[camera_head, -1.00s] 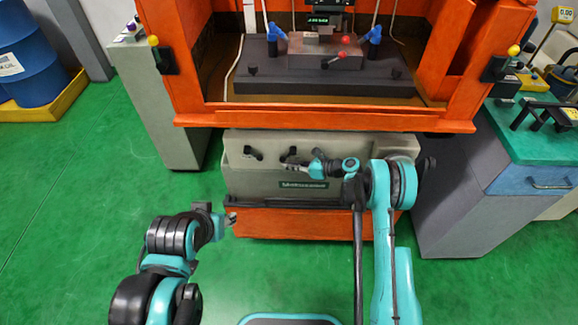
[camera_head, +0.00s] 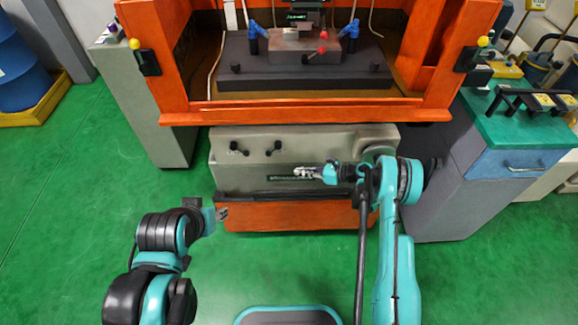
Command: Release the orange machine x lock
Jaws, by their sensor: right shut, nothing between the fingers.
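The orange machine (camera_head: 420,62) stands ahead of me, with a beige front panel (camera_head: 340,143) under its work tank. Two small black lock levers sit on that panel, a left one (camera_head: 238,149) and a right one (camera_head: 273,148). I cannot tell from markings which is the x lock. My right gripper (camera_head: 299,172) is shut and empty, in front of the panel's dark label and below and right of the right lever, apart from it. It partly hides the label. My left gripper (camera_head: 221,213) is low at the left, away from the levers; its fingers are too small to read.
Inside the tank are a dark table (camera_head: 300,78), a grey block with a red-knobbed lever, and blue clamps. A grey cabinet with a green top (camera_head: 520,135) stands close on the right. A grey pedestal (camera_head: 150,120) is on the left. Green floor is clear at front left.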

